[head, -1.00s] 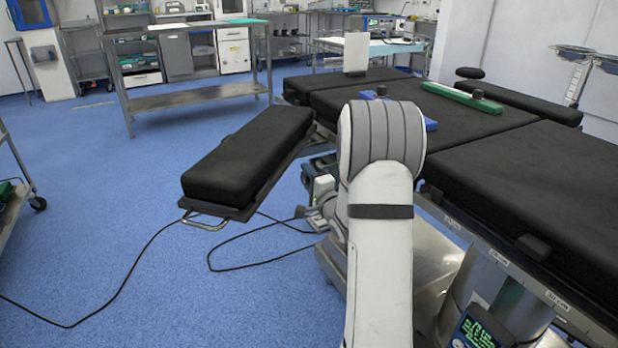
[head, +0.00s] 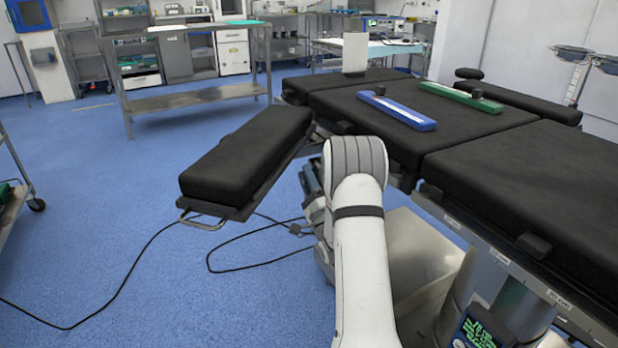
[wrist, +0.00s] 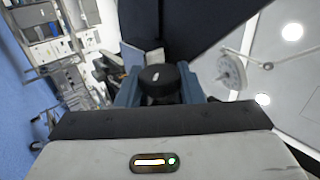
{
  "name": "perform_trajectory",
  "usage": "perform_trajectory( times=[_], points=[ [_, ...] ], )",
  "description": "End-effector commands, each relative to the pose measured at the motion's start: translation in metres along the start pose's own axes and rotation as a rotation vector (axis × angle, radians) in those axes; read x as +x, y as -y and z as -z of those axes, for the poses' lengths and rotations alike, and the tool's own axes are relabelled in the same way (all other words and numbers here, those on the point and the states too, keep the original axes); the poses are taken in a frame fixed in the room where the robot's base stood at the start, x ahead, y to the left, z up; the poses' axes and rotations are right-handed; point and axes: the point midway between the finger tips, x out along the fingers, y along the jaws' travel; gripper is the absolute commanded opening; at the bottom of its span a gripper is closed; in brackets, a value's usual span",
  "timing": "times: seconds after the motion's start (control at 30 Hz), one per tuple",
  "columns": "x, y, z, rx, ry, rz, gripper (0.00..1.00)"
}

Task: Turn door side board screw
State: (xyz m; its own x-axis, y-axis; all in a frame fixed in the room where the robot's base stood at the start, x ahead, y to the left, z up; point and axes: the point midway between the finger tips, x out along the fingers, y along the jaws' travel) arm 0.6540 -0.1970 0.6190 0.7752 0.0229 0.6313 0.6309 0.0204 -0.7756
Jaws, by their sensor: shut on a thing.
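A round black screw knob (wrist: 160,78) sits between the two blue-grey fingers of my gripper (wrist: 158,88) in the wrist view. My gripper is shut on it. The side board (head: 245,160), a long black pad on a metal bracket, sticks out from the left side of the operating table (head: 540,170) in the head view. My white arm reaches to the gap by the board's inner end. It hides my fingertips and the knob in the head view.
A blue board (head: 400,110) and a green board (head: 462,96) lie on the table's black pads. A steel bench (head: 195,100) stands at the back left. A black cable (head: 105,305) runs over the blue floor, which is mostly clear at left.

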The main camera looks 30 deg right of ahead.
Motion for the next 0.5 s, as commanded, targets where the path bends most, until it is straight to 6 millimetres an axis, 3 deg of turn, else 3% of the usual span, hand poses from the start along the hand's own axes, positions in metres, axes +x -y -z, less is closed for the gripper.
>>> perform_trajectory(
  times=[0.5],
  points=[
    [-0.0005, -0.0027, -0.0055, 0.009, 0.010, 0.069, 0.11]
  ],
)
